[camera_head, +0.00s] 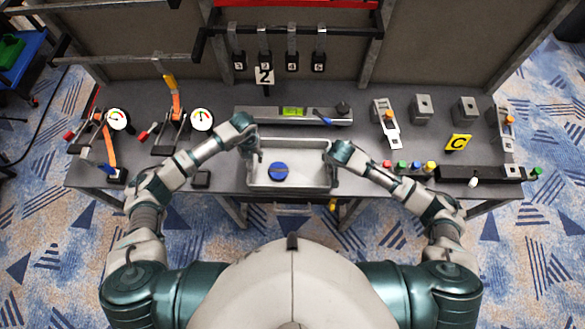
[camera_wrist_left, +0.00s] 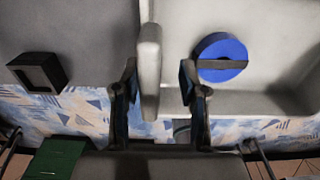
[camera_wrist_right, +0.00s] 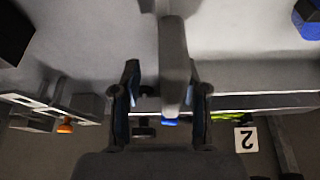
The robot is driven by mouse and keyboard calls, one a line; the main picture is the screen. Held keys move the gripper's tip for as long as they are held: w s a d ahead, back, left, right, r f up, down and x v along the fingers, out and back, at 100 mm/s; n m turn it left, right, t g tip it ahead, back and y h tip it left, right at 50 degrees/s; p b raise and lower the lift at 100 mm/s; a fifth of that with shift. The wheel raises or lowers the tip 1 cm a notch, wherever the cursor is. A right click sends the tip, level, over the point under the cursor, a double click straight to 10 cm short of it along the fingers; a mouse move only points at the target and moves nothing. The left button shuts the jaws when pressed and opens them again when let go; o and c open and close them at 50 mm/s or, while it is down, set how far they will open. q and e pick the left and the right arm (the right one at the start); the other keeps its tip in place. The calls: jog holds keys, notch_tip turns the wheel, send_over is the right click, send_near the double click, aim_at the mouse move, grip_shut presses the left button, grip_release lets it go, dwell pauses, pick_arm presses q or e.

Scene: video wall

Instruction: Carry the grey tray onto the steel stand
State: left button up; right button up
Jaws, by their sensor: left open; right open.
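The grey tray (camera_head: 310,173) sits at the front middle of the table, with a blue round piece (camera_head: 279,172) lying in it. My left gripper (camera_head: 251,152) is open at the tray's left end. In the left wrist view, a pale upright bar of the tray (camera_wrist_left: 149,75) stands between its fingers. My right gripper (camera_head: 333,156) is open at the tray's right end, and in the right wrist view a grey bar (camera_wrist_right: 174,65) stands between its fingers. I cannot pick out the steel stand for certain; a long grey metal piece with a green window (camera_head: 265,116) lies behind the tray.
Two gauges (camera_head: 118,119) with orange-handled clamps stand at left. Grey blocks (camera_head: 423,107), a yellow C plate (camera_head: 458,142) and a black strip with coloured knobs (camera_head: 455,173) are at right. A small black block (camera_head: 200,179) lies left of the tray. Black tags hang behind.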

pick_arm(q)
jog(key=r, duration=0.5)
jog(key=a+r, duration=0.1)
jog(key=r, duration=0.2)
jog(key=shift+r, duration=0.3)
pick_arm(e)
jog(key=shift+a+r, duration=0.1)
jog(key=shift+a, duration=0.35)
pick_arm(q)
jog(key=shift+r, duration=0.35)
jog(key=shift+d+r, duration=0.1)
jog(key=shift+r, duration=0.1)
pick_arm(e)
jog(key=shift+r, duration=0.15)
pick_arm(q)
jog(key=shift+d, duration=0.1)
pick_arm(e)
jog(key=v, duration=1)
jog(key=shift+s+a+r, duration=0.15)
jog(key=shift+s+r, duration=0.05)
jog(key=shift+r, duration=0.05)
jog(key=shift+s+a+r, duration=0.1)
jog(key=shift+s+r, duration=0.05)
jog(key=shift+r, duration=0.35)
pick_arm(q)
jog(key=shift+d, duration=0.1)
pick_arm(e)
jog(key=shift+d, duration=0.2)
